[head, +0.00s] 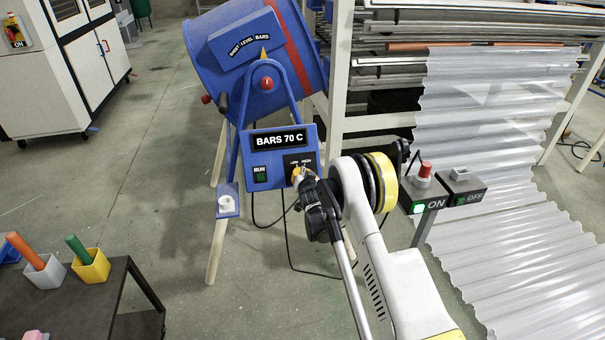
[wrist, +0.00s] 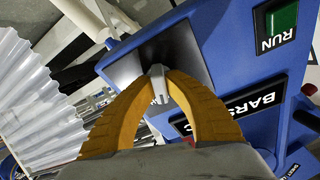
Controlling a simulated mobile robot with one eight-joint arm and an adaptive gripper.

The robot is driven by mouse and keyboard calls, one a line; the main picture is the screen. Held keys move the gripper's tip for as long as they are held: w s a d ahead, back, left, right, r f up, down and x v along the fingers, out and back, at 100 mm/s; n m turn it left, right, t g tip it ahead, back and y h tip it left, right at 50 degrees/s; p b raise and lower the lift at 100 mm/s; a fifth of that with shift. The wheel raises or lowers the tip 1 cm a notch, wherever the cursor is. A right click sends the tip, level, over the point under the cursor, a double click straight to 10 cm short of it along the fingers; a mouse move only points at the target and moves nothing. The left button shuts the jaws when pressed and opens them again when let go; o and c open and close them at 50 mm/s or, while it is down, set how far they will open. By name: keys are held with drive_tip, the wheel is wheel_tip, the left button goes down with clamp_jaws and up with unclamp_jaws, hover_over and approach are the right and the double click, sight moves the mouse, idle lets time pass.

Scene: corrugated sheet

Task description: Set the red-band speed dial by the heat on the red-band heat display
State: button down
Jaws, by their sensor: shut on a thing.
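The blue drum (head: 225,85) with a red band carries a blue control box whose heat display (head: 279,139) reads "BARS 70 C". The speed dial's plate, labelled LOW and HIGH, is at the box's lower right in the head view, and my gripper (head: 298,174) is against it. In the wrist view my gripper (wrist: 158,74) has its two orange fingers shut on the grey knob of the dial (wrist: 158,88), in front of a dark plate (wrist: 185,50). The knob is largely hidden by my gripper in the head view, and I cannot read its setting.
A green RUN button (head: 260,174) is left of the dial. An ON box (head: 424,195) with a red knob and an OFF box (head: 462,185) stand to the right, beside the corrugated sheet (head: 500,130). A dark table (head: 110,300) with coloured cups is at lower left.

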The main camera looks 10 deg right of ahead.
drive_tip(key=shift+m, duration=1.2)
drive_tip(key=c, duration=1.4)
unclamp_jaws()
drive_tip(key=v, duration=1.2)
drive_tip(key=shift+a+r, duration=0.15)
drive_tip(key=shift+a, duration=0.05)
drive_tip(key=shift+r, duration=0.1)
